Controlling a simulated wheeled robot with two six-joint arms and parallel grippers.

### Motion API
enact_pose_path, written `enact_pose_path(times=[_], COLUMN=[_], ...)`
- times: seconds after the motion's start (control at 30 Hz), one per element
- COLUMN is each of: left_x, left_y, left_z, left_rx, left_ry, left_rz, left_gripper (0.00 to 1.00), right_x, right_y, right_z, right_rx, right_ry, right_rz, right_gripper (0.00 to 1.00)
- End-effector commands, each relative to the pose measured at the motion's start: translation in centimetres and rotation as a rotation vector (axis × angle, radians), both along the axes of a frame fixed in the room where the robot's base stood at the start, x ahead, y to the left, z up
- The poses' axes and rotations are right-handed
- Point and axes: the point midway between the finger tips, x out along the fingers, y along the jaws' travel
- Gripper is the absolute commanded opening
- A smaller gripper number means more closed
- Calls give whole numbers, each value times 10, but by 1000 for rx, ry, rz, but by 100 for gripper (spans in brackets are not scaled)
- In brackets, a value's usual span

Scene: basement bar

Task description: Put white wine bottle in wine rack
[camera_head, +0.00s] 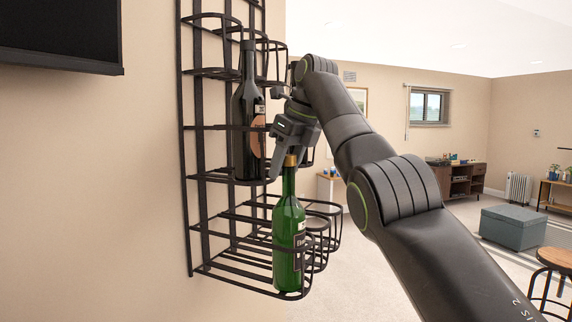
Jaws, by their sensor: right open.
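A black metal wine rack (202,225) is mounted on the wall. A green bottle (288,225) with a gold top and a pale label stands upright in the rack's lower tier, at the front. A dark bottle (243,100) with a brownish label stands upright in a higher tier, to the left. My right gripper (283,165) is open, with its fingers at the top of the green bottle's neck. Whether they touch the neck is hard to tell. My left gripper is not in view.
A dark screen (62,35) hangs on the wall at the upper left. In the room behind are a grey ottoman (513,228), a wooden stool (553,258) and a wooden cabinet (460,180). Open floor lies beyond my right arm.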

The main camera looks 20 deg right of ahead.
Motion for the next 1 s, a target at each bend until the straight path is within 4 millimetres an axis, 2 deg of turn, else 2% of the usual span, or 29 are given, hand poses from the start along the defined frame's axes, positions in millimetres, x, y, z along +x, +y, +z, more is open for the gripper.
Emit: enact_pose_path(times=[0.27,0.5,0.7,0.83,1.0], left_x=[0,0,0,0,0], left_y=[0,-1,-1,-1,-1], left_z=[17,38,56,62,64], left_rx=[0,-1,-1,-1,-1], left_ry=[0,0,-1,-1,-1], left_rz=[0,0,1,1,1], left_gripper=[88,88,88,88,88], right_x=[0,-19,-31,-35,-38], right_y=[0,-12,-21,-24,-26], right_z=[17,72,107,118,123], right_rx=[0,1,0,0,0], right_ry=[0,-1,0,0,0], right_rz=[0,-1,-1,0,-1], right_gripper=[46,46,46,46,46])
